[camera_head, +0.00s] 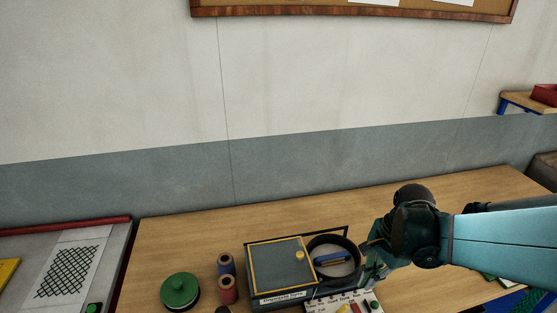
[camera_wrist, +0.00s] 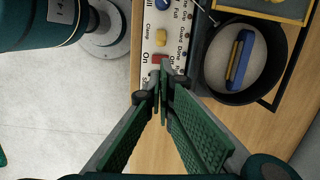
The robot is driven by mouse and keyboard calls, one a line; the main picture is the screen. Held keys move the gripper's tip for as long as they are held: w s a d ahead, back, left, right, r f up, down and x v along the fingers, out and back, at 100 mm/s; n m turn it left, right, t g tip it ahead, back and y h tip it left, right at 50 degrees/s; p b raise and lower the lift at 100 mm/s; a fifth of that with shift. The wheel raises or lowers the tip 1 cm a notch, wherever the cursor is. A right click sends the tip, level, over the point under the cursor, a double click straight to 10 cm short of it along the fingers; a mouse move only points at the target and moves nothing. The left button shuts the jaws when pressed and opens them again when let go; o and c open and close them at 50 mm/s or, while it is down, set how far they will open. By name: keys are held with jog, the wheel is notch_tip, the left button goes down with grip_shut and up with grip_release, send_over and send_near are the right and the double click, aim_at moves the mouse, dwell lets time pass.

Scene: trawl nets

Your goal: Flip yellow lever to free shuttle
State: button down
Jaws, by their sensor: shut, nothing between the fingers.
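A small yellow lever (camera_wrist: 162,37) stands on the white control panel (camera_wrist: 147,42), by the label "Clamp", in the wrist view. The blue shuttle (camera_wrist: 235,67) with a yellow strip lies inside a round black-walled holder (camera_wrist: 205,72) to the right of the panel. The shuttle also shows in the head view (camera_head: 332,259). My gripper (camera_wrist: 161,82) is shut and empty, its fingertips just below the panel's red switch (camera_wrist: 158,59) in the wrist picture and apart from the yellow lever. Whether the fingertips touch the panel, I cannot tell. In the head view my gripper (camera_head: 373,270) is beside the holder.
A grey lid with yellow edging (camera_head: 280,265) is left of the holder. A blue spool (camera_head: 226,264), a red spool (camera_head: 228,290) and a green round container (camera_head: 180,291) stand on the wooden table (camera_head: 190,230). The table behind the device is clear.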

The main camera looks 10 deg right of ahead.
aim_at(343, 311)
jog(key=shift+s+d+f+m, duration=0.2)
jog(key=shift+d+f+m, duration=0.1)
jog(key=shift+d+m, duration=0.1)
jog(key=shift+a+f, duration=0.1)
jog(key=shift+f, duration=0.05)
jog(key=shift+a+f+b, duration=0.25)
jog(key=shift+f, duration=1.35)
jog(key=shift+a+f+b, duration=0.25)
jog(key=shift+f, duration=1.3)
jog(key=shift+a+f+b, duration=0.25)
jog(key=shift+f, duration=1.35)
